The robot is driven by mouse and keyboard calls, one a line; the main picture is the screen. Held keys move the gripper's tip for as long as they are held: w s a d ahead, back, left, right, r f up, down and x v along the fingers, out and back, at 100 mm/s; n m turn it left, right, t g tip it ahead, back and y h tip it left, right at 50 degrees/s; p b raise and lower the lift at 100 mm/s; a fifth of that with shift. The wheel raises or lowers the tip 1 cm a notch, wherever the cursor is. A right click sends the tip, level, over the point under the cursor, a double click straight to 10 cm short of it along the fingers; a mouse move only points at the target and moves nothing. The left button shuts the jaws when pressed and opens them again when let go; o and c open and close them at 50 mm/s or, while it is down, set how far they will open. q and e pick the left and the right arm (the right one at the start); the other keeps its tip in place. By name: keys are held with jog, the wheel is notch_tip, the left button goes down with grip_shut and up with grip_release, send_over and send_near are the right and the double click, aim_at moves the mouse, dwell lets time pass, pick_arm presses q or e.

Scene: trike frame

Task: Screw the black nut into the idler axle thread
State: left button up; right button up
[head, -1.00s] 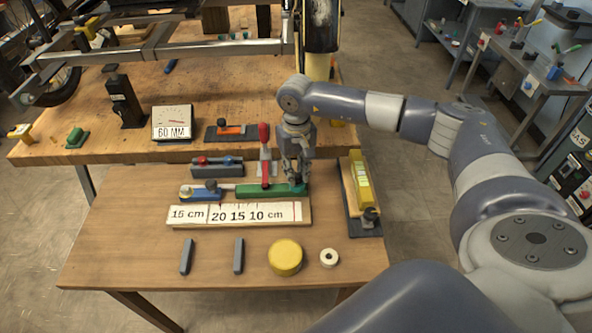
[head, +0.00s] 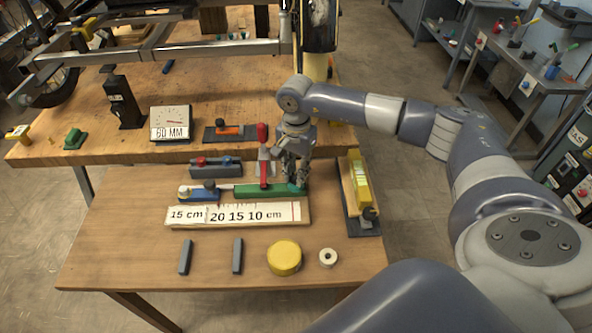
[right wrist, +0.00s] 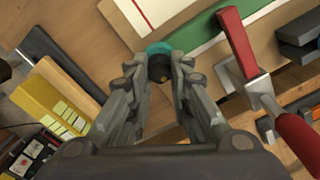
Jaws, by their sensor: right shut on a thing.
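My right gripper (head: 296,181) points down at the right end of the green bar fixture (head: 262,190) on the front table. In the right wrist view its fingers (right wrist: 160,78) are closed around a small dark round piece with a brass-coloured centre, which looks like the black nut (right wrist: 160,68). A teal end piece (right wrist: 157,47) shows just beyond the fingertips, and it also shows beside the fingers in the head view (head: 296,187). The fingers hide the contact, so I cannot tell whether the nut sits on the thread. The idler axle thread is not distinguishable. My left gripper is not in view.
A red-handled clamp (head: 263,155) stands close left of the gripper. A yellow block on a dark holder (head: 361,192) stands to the right. A ruler board (head: 234,214) lies in front. A yellow disc (head: 284,257) and white ring (head: 328,258) lie near the front edge.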

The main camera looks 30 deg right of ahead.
jog(key=o, duration=0.6)
jog(key=n, duration=0.5)
jog(key=shift+w+n, duration=0.1)
jog(key=shift+n, duration=0.2)
jog(key=n, duration=0.6)
jog(key=shift+a+n, duration=0.15)
jog(key=shift+n, duration=0.15)
jog(key=c, duration=0.6)
